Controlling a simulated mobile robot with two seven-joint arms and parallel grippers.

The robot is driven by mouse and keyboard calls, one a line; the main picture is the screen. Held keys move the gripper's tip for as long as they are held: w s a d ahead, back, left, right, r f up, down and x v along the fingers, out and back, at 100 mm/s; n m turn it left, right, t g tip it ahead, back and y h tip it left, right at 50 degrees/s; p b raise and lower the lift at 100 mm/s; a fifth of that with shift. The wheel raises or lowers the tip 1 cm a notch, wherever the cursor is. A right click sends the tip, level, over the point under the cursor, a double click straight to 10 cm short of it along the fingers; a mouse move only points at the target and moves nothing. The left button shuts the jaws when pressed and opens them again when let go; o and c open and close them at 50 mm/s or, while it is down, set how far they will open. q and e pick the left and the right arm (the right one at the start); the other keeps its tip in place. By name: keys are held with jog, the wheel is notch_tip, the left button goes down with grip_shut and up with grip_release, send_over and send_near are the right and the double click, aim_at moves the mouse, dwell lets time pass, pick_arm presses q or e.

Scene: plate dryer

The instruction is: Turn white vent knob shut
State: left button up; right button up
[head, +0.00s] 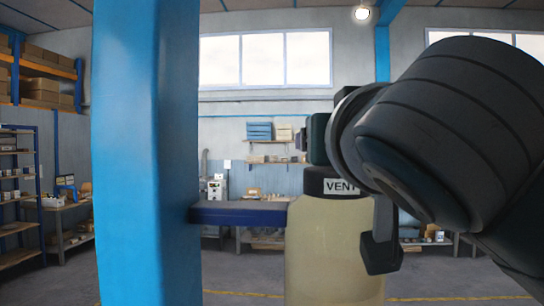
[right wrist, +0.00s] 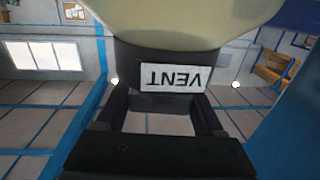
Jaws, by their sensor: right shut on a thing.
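A white VENT label (head: 340,187) is on the collar. The right wrist view shows that label upside down (right wrist: 175,78) on the black collar (right wrist: 125,70), below the tan body. My right gripper (right wrist: 160,103) is at the collar beside the label, one finger on either side, shut on the vent knob. My right wrist covers the collar's right side in the head view. My left gripper is not in view.
A thick blue post (head: 145,160) stands left of the cylinder. A dark blue bracket (head: 240,213) runs from the post to the cylinder. Shelves (head: 20,180) and workbenches stand far back.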

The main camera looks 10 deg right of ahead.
jog(key=shift+d+m+h+b, duration=0.15)
jog(key=shift+m+h+b, duration=0.2)
jog(key=shift+m+h, duration=0.4)
jog(key=shift+d+g+h, duration=0.1)
jog(key=shift+g+h, duration=0.15)
jog(key=shift+g, duration=0.05)
jog(key=o, duration=1.4)
